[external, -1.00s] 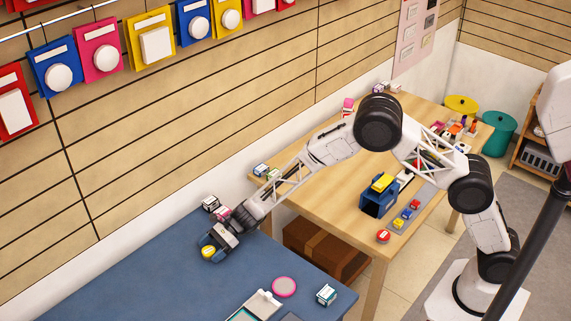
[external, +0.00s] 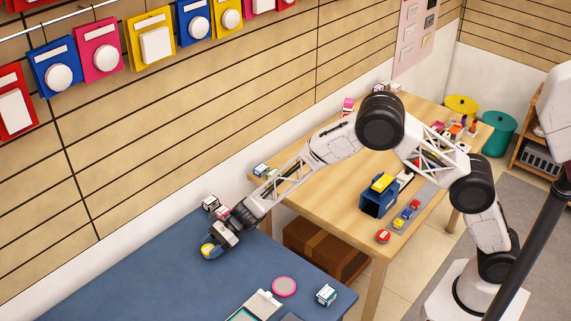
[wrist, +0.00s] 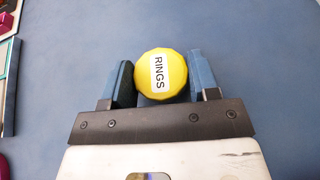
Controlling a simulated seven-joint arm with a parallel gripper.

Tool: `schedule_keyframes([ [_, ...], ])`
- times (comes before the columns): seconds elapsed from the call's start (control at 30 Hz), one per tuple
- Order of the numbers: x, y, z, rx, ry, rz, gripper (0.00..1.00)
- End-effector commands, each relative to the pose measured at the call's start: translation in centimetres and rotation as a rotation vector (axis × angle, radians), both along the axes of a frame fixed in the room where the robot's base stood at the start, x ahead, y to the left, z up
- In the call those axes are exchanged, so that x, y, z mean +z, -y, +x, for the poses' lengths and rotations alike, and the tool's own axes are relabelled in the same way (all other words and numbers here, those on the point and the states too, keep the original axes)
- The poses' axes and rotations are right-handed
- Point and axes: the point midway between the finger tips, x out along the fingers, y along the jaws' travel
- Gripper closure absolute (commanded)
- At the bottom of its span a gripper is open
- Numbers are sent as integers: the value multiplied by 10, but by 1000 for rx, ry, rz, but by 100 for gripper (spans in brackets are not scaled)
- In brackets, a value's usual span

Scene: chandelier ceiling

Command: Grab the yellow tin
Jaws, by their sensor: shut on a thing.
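The yellow tin (wrist: 174,76) is round, with a white label reading "RINGS" on its lid. In the wrist view it sits between the two blue fingers of my gripper (wrist: 160,80), which are shut on it. In the external view the tin (external: 208,251) is at the left end of my arm, over the blue table. My gripper (external: 212,247) hides part of it there. I cannot tell whether the tin still touches the table.
The blue table (external: 130,280) is clear left of my gripper. Small boxes (external: 211,203) stand by the wall behind it. A pink round tin (external: 284,287), a small teal-and-white box (external: 326,294) and an open tray (external: 262,305) lie to the right. A wooden table (external: 330,215) stands beyond.

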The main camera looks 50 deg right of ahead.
Motion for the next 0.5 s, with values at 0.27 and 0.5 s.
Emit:
schedule_keyframes([
  [0.27, 26, 4, -6, -1, -1, 0, 69],
  [0.5, 29, 23, -35, 0, 0, 0, 69],
])
